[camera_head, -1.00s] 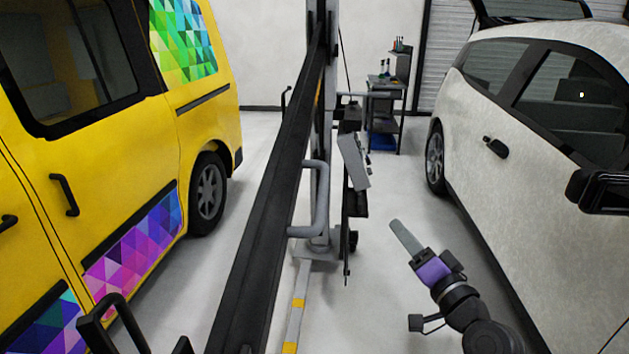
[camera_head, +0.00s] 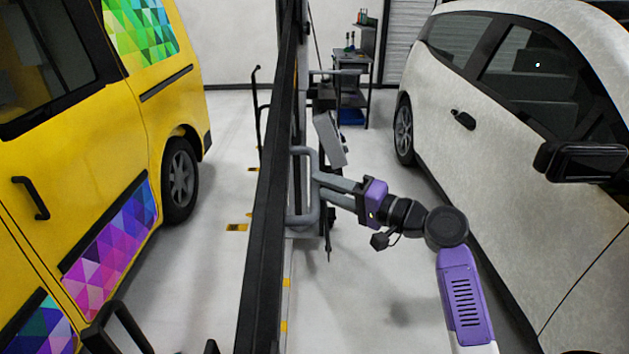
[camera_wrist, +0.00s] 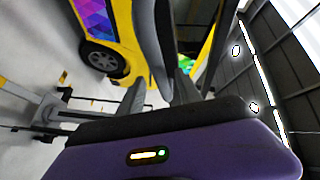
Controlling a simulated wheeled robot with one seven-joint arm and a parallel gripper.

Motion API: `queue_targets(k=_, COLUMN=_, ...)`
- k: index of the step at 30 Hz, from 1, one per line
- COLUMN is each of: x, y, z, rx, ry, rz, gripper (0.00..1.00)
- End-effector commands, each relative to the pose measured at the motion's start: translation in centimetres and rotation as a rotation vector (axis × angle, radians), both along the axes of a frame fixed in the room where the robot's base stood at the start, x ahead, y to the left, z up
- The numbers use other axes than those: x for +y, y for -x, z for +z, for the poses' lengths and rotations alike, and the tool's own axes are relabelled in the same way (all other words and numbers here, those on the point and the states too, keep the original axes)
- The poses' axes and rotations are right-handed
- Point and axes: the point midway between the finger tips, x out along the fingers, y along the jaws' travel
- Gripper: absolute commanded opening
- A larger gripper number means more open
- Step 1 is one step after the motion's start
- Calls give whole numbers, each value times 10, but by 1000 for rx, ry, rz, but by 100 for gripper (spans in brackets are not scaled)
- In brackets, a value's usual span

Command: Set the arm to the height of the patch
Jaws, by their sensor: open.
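A long black beam (camera_head: 268,200) on an upright column runs between the two vehicles, with a grey loop handle (camera_head: 314,215) on its right side. My gripper (camera_head: 320,187) is open, its two grey fingers pointing left at the handle. In the wrist view, a dark bar (camera_wrist: 150,45) shows between my fingers (camera_wrist: 158,92); I cannot tell whether they touch it. The yellow van carries a purple and pink triangle-patterned patch (camera_head: 110,250) low on its side and a green one (camera_head: 142,30) higher up.
The yellow van (camera_head: 95,140) stands left and a white car (camera_head: 510,190) stands close to my arm on the right. A shelf cart (camera_head: 352,90) is at the back. A grey panel (camera_head: 329,140) hangs beside the column. Floor between is mostly clear.

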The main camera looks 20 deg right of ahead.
Motion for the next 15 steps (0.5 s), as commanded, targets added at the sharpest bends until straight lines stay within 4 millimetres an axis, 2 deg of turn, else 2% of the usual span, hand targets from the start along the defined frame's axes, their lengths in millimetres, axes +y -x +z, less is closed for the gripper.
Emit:
queue_targets(k=6, x=16, y=-21, z=1, rx=0, ry=0, rz=0, gripper=41)
queue_targets(k=15, x=20, y=-27, z=0, rx=-1, ry=0, rz=-2, gripper=41)
